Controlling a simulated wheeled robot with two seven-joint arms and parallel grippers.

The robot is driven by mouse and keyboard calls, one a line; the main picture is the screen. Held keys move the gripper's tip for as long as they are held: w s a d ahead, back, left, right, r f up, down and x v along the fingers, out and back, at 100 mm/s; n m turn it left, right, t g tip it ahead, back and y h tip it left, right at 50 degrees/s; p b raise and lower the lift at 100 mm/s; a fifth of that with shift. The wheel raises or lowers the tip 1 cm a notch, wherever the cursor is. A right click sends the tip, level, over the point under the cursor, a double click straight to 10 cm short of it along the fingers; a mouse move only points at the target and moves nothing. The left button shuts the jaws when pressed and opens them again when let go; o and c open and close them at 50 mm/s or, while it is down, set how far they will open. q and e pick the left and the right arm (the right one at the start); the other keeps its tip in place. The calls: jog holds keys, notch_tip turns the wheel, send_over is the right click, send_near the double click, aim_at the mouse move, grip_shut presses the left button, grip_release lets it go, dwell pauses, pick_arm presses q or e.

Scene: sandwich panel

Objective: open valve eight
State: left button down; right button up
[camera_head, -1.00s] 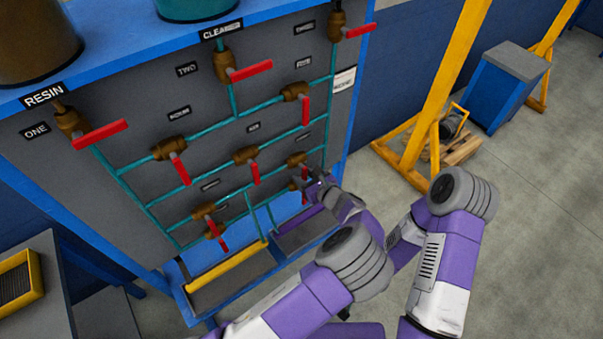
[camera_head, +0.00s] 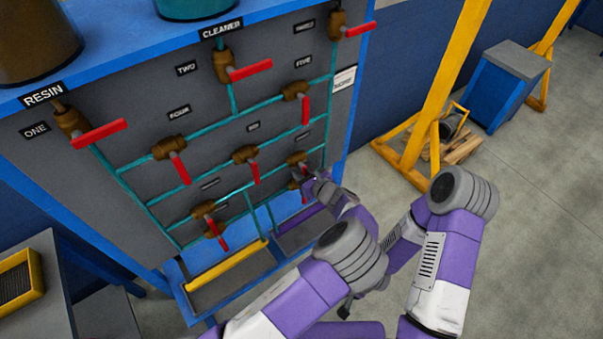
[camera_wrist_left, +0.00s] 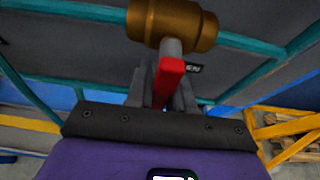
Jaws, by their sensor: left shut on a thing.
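My left gripper (camera_head: 306,179) is at the lower right of the valve panel (camera_head: 150,95) in the head view. In the left wrist view its grey fingers (camera_wrist_left: 163,95) are shut on a red valve handle (camera_wrist_left: 169,80), one on each side. The handle hangs from a brown valve body (camera_wrist_left: 172,22) on a teal pipe. A label (camera_wrist_left: 193,67) beside it is partly hidden; only "EN" reads. I cannot read which valve is number eight; the lower labels are blurred or covered.
Other red-handled valves, such as one by label FOUR (camera_head: 170,148), stand out from the panel. A blue tray with a yellow bar (camera_head: 228,266) sits below.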

pick_arm(q)
jog(key=shift+s+a+r+m+g+y+p, duration=0.15)
jog(key=shift+s+a+m+g+y+p, duration=0.15)
jog(key=shift+m+y+p, duration=0.35)
jog(key=shift+s+a+r+m+g+y+p, duration=0.1)
jog(key=shift+s+a+m+g+y+p, duration=0.2)
jog(key=shift+m, duration=0.6)
jog(key=shift+s+a+r+m+g+y+p, duration=0.2)
jog(key=shift+a+m+y+p, duration=0.25)
jog(key=shift+m+p, duration=0.25)
jog(key=c, duration=1.1)
grip_release()
jog(key=v, duration=0.7)
jog(key=shift+s+d+b, duration=0.15)
jog(key=shift+d+b, duration=0.1)
jog(key=shift+b, duration=0.05)
